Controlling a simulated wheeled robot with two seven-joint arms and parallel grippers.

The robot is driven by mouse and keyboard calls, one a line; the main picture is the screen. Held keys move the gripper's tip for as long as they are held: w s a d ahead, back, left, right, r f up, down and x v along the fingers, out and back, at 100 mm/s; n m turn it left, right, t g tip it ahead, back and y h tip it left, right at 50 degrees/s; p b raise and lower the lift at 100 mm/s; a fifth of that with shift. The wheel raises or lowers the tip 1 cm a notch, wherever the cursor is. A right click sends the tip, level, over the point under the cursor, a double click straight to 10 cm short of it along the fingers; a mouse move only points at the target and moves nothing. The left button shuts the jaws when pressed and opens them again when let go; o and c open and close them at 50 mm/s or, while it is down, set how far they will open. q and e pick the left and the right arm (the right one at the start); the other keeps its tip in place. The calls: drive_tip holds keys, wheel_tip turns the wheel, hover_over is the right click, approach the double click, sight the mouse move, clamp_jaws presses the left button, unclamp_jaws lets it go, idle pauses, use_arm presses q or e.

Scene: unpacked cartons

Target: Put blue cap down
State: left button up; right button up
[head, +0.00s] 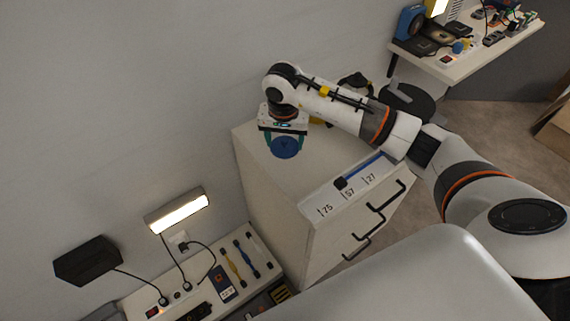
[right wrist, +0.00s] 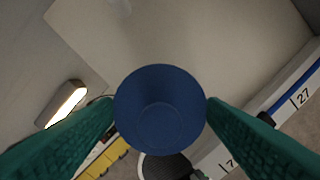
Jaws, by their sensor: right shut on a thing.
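The blue cap (head: 285,148) is round and dark blue. It is held between the green fingers of my right gripper (head: 285,143), above or at the white cabinet's top (head: 250,140). The head view does not show clearly whether the cap touches the top. In the right wrist view the cap (right wrist: 160,108) fills the middle, with a green finger of the right gripper (right wrist: 160,112) against each side. My left gripper is in neither view.
The cabinet's front edge carries a strip with numbers (head: 345,188) and a blue bar (head: 362,168). A shelf with several tools (head: 465,60) is at the upper right. Bare cabinet top surrounds the cap.

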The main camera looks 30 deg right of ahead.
sight(285, 147)
wheel_tip(285, 147, down, 4)
drive_tip(key=shift+d+r, duration=0.1)
drive_tip(key=shift+d, duration=0.05)
wheel_tip(285, 147, down, 4)
drive_tip(key=shift+r+p, duration=0.2)
drive_tip(key=shift+p, duration=0.15)
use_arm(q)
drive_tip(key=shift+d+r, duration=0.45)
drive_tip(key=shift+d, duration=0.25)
use_arm(e)
drive_tip(key=shift+f, duration=0.1)
drive_tip(key=shift+f, duration=0.1)
drive_tip(key=o, duration=1)
drive_tip(key=shift+c, duration=0.2)
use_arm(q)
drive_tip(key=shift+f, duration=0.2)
